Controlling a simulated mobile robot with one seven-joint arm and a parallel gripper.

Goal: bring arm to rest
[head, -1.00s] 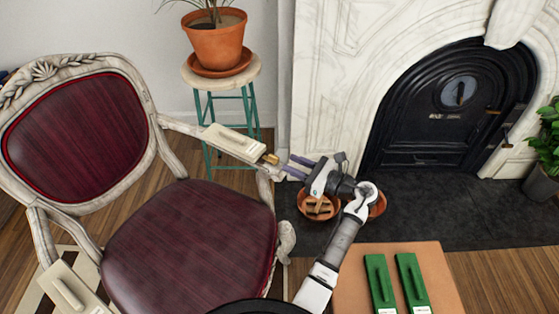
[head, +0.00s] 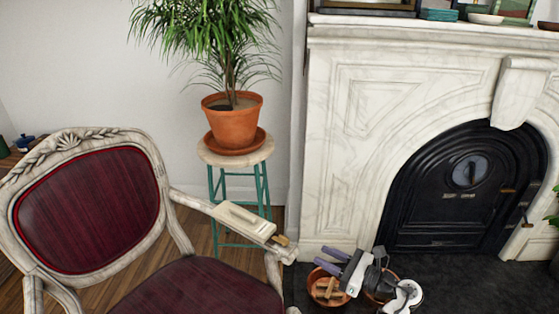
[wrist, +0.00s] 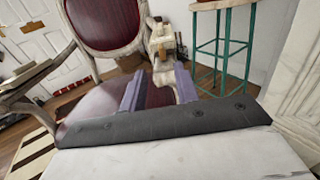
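My gripper (head: 324,258) is in the lower middle of the head view, in front of the fireplace's left side. It is above or beside a terracotta dish (head: 326,293) of brown pieces. Its two purple fingers stand apart with nothing seen between them. In the wrist view my gripper (wrist: 158,78) also shows spread fingers, pointing towards the red chair (wrist: 105,22). My arm is folded low in the head view, mostly cut off by the bottom edge.
A cream float-like block (head: 243,221) lies on the arm of the red chair (head: 85,218), left of my gripper. A potted plant (head: 232,125) stands on a teal-legged stool (head: 215,165). The marble fireplace (head: 345,150) rises behind. A dark hearth (head: 440,280) lies right.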

